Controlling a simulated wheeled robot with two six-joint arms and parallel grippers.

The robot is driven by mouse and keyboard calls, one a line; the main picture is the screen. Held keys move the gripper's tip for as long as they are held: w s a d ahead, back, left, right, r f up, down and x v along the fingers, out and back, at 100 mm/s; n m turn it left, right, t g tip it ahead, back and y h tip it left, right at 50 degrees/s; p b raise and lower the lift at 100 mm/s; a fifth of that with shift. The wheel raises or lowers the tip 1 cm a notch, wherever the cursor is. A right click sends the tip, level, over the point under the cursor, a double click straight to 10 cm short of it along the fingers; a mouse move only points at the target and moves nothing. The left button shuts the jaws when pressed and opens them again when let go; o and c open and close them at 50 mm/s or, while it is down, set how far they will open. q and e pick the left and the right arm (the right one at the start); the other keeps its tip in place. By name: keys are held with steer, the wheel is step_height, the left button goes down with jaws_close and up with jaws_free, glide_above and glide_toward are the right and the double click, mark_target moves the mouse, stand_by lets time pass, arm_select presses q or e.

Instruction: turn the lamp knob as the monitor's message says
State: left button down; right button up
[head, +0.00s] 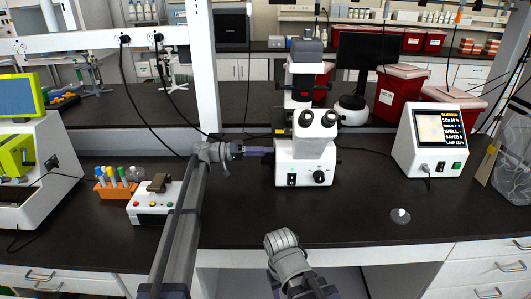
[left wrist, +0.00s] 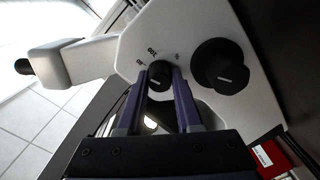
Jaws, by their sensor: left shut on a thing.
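A white microscope (head: 306,150) stands mid-bench. In the left wrist view its white side (left wrist: 180,25) carries a small black knob (left wrist: 160,73) with a pale pointer line and small printed marks around it, too blurred to read surely. My left gripper (left wrist: 160,85) has its two purple fingers on either side of this small knob, shut on it. A larger black knob (left wrist: 220,66) sits beside it, clear of the fingers. In the head view my left gripper (head: 268,152) reaches the microscope's left side; the small knob is hidden there. The monitor (head: 440,130) shows "BLURRED", "WELL" and "SAVED", with a small lamp line at the bottom.
An orange rack of tubes (head: 112,188) and a white button box (head: 153,203) stand left of my left arm. A small clear dish (head: 400,216) lies on the bench at right. Red bins (head: 400,95) stand behind. The bench front right of the microscope is mostly clear.

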arm_select(q)
steer(key=n, duration=0.4)
steer(key=shift+n, duration=0.3)
steer(key=shift+f+n, duration=0.1)
steer(key=shift+n, duration=2.4)
steer(key=c, duration=0.6)
jaws_free()
steer(key=shift+a, duration=0.15)
steer(key=shift+a, duration=3.75)
